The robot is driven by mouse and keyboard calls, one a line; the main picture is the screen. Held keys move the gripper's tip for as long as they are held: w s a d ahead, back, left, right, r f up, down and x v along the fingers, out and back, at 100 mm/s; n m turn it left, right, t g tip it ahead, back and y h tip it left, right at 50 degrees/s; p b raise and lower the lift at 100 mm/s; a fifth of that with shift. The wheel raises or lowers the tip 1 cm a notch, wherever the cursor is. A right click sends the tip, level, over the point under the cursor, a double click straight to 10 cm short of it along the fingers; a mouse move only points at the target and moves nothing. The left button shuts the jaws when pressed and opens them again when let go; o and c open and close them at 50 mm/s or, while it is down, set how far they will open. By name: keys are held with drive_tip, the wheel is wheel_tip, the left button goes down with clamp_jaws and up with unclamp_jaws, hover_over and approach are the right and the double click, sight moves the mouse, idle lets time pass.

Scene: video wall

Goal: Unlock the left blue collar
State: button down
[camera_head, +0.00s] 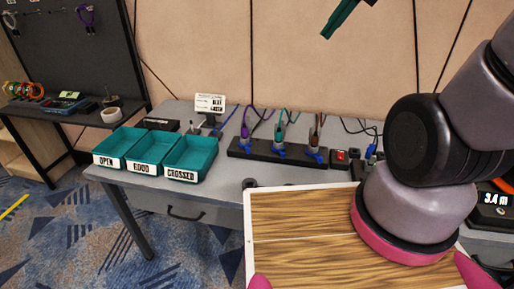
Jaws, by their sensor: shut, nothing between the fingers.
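A black strip (270,154) on the grey table carries three upright connectors with blue collars at their bases. The left blue collar (245,149) sits under a purple connector with a cable rising from it. The middle blue collar (280,151) is under a teal connector and the right blue collar (315,154) under a brown one. Whether each is locked is too small to tell. My gripper (328,34) shows only as teal fingers at the top edge, shut and empty, high above and right of the left collar, touching nothing. The rest of it is out of frame.
Three teal trays labelled OPEN (108,161), GOOD (140,167) and CROSSED (181,175) stand left of the strip. A small sign (210,103) stands behind them. A red switch (341,155) is to the right. My arm fills the right side.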

drive_tip(key=w+a+f+m+g+y, duration=0.1)
drive_tip(key=w+a+f+m+y, duration=0.2)
drive_tip(key=w+f, duration=0.4)
drive_tip(key=w+a+f+m+g+y, duration=0.1)
drive_tip(key=w+a+f+m+g, duration=0.25)
drive_tip(key=f, duration=0.65)
drive_tip(key=w+d+f+m+t, duration=0.1)
drive_tip(key=f+m, duration=0.3)
drive_tip(key=f, duration=0.7)
drive_tip(key=w+d+f+m+t, duration=0.1)
drive_tip(key=w+f+m, duration=0.3)
drive_tip(key=f, duration=0.7)
drive_tip(key=shift+m+t, duration=0.35)
drive_tip(key=shift+d+f, duration=0.1)
